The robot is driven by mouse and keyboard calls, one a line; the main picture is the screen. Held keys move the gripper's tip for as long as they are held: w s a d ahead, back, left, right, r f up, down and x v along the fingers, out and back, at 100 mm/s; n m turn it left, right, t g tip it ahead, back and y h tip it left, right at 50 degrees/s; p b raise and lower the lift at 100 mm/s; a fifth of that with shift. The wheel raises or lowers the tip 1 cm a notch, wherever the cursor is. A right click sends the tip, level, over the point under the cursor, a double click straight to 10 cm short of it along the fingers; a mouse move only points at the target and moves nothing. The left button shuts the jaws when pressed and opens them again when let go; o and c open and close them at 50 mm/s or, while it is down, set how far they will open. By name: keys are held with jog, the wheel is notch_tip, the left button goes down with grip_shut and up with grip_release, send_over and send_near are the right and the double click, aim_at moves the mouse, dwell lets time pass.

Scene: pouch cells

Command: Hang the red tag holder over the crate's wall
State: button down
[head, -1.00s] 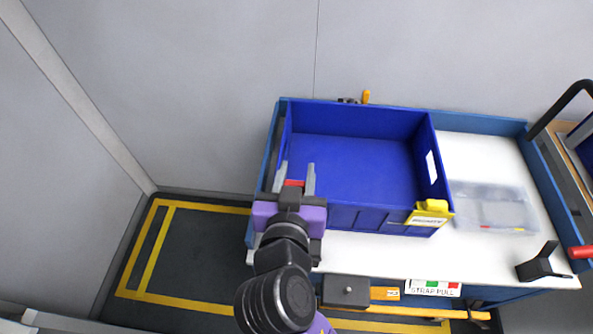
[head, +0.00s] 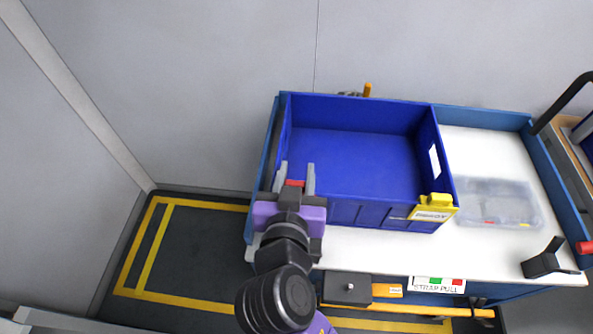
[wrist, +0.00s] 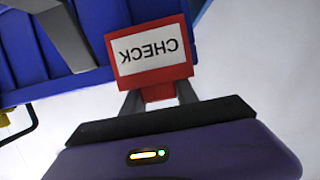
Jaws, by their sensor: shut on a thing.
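The red tag holder (wrist: 152,71) carries a white label that reads CHECK, upside down in the wrist view. My gripper (head: 295,174) is shut on it, and a small red part (head: 294,183) shows between the fingers in the head view. The blue crate (head: 375,214) stands open-topped on the table, and its inside looks empty. My gripper is at the left end of the crate's near wall. In the wrist view the holder overlaps the blue crate wall (wrist: 30,55); I cannot tell whether it touches or straddles the rim.
A yellow tag holder (head: 434,207) hangs on the near wall's right end. A clear lidded box (head: 497,203) and a black angled stand (head: 548,262) are on the white table (head: 475,150) to the right. A blue rim (head: 560,170) edges the table.

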jog(key=shift+f, duration=0.15)
jog(key=c, duration=0.9)
grip_release()
jog(key=shift+o, duration=0.2)
jog(key=v, duration=0.8)
jog(key=shift+w, duration=0.1)
